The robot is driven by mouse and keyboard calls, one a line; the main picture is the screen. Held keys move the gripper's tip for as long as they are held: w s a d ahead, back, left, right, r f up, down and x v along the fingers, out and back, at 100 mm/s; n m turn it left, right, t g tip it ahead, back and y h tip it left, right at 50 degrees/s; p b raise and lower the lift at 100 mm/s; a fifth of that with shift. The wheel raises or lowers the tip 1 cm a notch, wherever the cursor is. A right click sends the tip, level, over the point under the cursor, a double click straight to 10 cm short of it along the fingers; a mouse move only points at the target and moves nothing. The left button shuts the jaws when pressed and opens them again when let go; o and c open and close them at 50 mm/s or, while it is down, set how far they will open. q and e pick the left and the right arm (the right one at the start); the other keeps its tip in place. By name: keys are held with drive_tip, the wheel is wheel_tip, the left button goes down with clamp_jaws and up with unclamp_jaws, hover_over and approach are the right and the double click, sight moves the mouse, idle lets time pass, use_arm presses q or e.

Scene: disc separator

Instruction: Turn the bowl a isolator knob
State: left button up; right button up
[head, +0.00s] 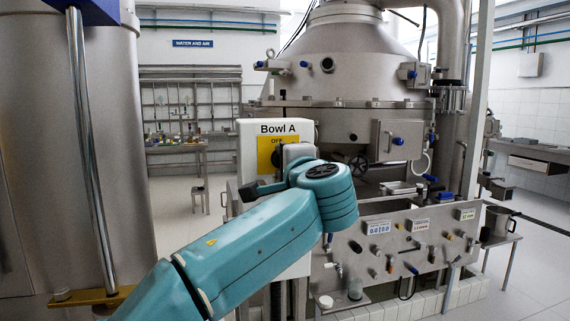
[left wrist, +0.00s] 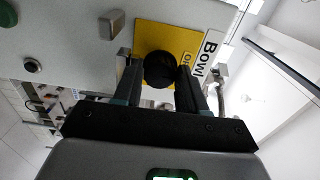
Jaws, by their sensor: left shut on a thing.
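The Bowl A isolator is a pale box (head: 246,150) with a "Bowl A" label and a yellow plate (head: 264,144) reading "OFF". In the left wrist view the yellow plate (left wrist: 183,35) shows tilted, with the round black knob (left wrist: 160,68) in front of it. My left gripper (left wrist: 161,76) is shut on the knob, one dark finger on each side. In the head view my teal left arm and wrist cover the lower part of the box and hide most of the gripper and knob. My right gripper is in neither view.
A large steel separator (head: 345,60) stands behind the box. A steel panel (head: 360,265) with several valves and small displays is at the lower right. A big steel tank (head: 40,150) fills the left. A bench (head: 175,148) stands at the back.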

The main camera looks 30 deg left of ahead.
use_arm(q)
drive_tip(key=o, duration=1.1)
drive_tip(key=shift+c, duration=0.2)
drive_tip(key=shift+f, duration=0.1)
drive_tip(key=shift+d+f, duration=0.2)
